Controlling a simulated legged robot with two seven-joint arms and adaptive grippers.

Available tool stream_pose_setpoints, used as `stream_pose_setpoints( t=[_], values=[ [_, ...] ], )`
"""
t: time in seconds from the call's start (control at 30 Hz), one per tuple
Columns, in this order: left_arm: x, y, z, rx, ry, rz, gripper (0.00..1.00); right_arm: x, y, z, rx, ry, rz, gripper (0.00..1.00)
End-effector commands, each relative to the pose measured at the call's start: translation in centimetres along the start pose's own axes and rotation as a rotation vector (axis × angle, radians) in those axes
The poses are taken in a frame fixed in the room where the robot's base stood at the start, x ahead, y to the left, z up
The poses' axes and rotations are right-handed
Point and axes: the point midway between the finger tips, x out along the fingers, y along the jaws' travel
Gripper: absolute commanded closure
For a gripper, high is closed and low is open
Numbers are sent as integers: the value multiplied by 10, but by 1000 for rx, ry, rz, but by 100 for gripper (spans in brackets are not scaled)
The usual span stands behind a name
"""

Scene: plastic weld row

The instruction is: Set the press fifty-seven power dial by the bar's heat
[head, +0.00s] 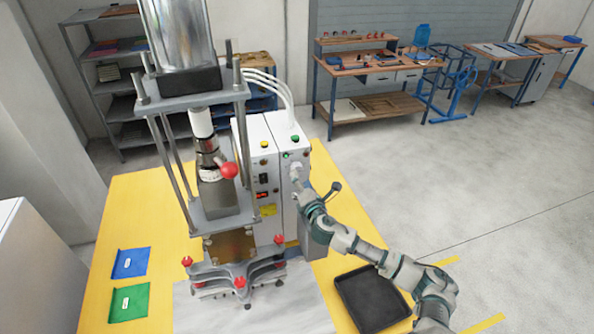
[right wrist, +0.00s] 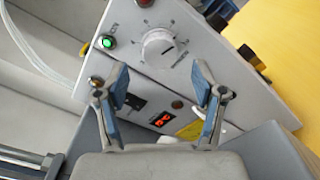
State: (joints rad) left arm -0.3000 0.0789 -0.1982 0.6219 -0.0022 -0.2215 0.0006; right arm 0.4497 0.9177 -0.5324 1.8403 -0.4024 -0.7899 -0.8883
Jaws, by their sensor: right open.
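In the head view my right gripper (head: 299,188) is at the box's right face. A red lit display (right wrist: 168,118) shows below the dial; its digits are too small to read surely. My left gripper is out of view.
A green lit button (right wrist: 107,42) is beside the dial. Red-knobbed clamps (head: 240,282) are at the press's foot. Blue (head: 131,263) and green (head: 129,302) sheets lie at left. Workbenches (head: 368,80) stand behind; the right floor is clear.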

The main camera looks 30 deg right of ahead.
Motion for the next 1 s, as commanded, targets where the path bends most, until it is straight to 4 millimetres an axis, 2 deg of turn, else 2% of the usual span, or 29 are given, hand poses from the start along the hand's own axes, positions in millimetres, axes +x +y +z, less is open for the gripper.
stream_pose_setpoints(
  t=[0.1,0.23,0.6,0.67,0.83,0.87,1.0],
  values=[
    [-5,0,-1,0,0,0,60,20,2,1,0,-2,0,31],
    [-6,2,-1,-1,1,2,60,34,2,0,0,-1,1,31],
    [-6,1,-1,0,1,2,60,39,4,-3,-4,0,2,31],
    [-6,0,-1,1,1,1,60,40,3,-2,-3,0,1,44],
    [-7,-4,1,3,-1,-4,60,40,2,0,-1,-1,2,86],
    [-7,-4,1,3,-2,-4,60,40,2,0,-1,-1,2,90],
    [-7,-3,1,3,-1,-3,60,41,2,1,-1,-3,2,90]
  ],
)
